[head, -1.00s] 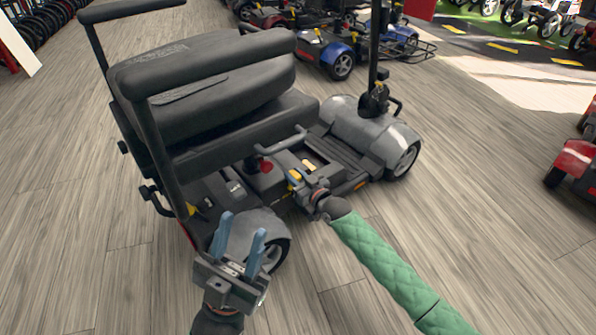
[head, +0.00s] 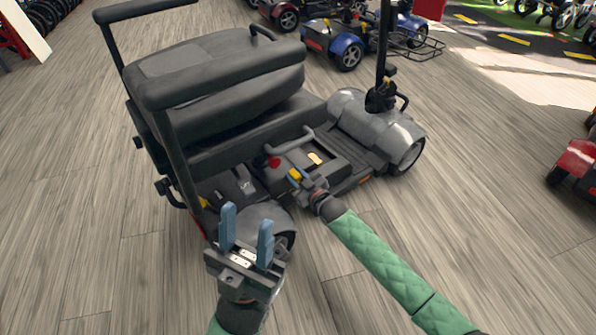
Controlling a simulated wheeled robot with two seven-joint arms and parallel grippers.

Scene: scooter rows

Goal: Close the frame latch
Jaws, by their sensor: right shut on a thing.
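The grey and black scooter (head: 375,128) stands on the wood floor with its seat folded down. On its low frame, beside the battery box, there is a small yellow part, which appears to be the frame latch (head: 294,174). A red knob (head: 274,162) sits just left of it. My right gripper (head: 297,178) reaches in from the lower right and is shut at the yellow part; its fingertips are small and partly hidden. My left gripper (head: 246,236) is open and empty, fingers pointing up, in front of the rear wheel (head: 284,240).
Other scooters, one blue (head: 348,52), stand behind at the top. A red scooter (head: 577,165) is at the right edge. The floor (head: 80,220) to the left and the floor in front are clear.

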